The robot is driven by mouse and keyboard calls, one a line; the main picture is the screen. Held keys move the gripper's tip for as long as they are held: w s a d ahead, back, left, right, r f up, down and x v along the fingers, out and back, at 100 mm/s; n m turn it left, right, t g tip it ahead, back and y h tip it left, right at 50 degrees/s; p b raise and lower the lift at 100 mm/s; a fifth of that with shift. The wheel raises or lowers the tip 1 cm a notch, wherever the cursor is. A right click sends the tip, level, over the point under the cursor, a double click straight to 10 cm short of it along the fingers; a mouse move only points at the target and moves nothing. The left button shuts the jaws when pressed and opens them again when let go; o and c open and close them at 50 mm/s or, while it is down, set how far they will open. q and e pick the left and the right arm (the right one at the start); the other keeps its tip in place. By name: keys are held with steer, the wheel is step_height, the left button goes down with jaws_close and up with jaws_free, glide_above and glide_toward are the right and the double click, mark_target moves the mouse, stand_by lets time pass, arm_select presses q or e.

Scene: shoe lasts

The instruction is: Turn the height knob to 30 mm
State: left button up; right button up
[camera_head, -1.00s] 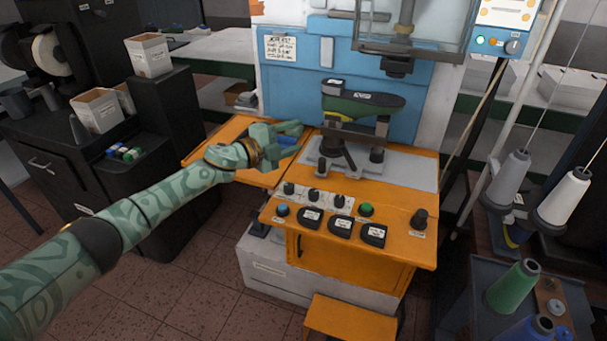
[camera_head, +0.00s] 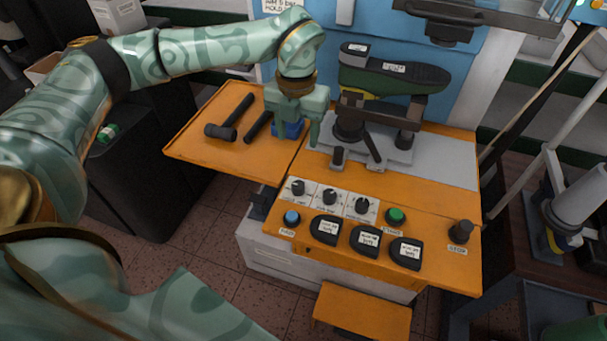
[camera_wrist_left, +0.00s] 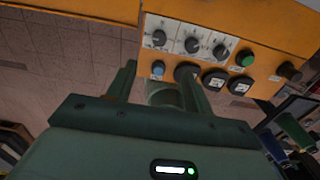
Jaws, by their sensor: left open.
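Three dark knobs stand in a row on white plates on the orange control panel: a left knob (camera_head: 298,187), a middle knob (camera_head: 329,197) and a right knob (camera_head: 362,206). Their lettering is too small to read, so I cannot tell which sets height or its value. In the left wrist view the row shows as left (camera_wrist_left: 158,38), middle (camera_wrist_left: 192,44) and right (camera_wrist_left: 220,51) knobs. My left gripper (camera_head: 296,132) is open, pointing down behind and left of the knobs, apart from them. Its fingers (camera_wrist_left: 160,84) show below the row in the wrist view. My right gripper is not in view.
A blue button (camera_head: 292,217), a green button (camera_head: 396,215), several black labelled pads (camera_head: 367,241) and another black knob (camera_head: 461,232) share the panel. A hammer (camera_head: 230,122) lies on the left shelf. A green shoe last (camera_head: 395,78) sits on the fixture behind.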

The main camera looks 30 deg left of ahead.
mark_target(298, 185)
arm_select(q)
step_height(298, 185, down, 16)
steer(key=b, duration=0.4)
steer(key=shift+f, duration=0.2)
steer(key=c, duration=1)
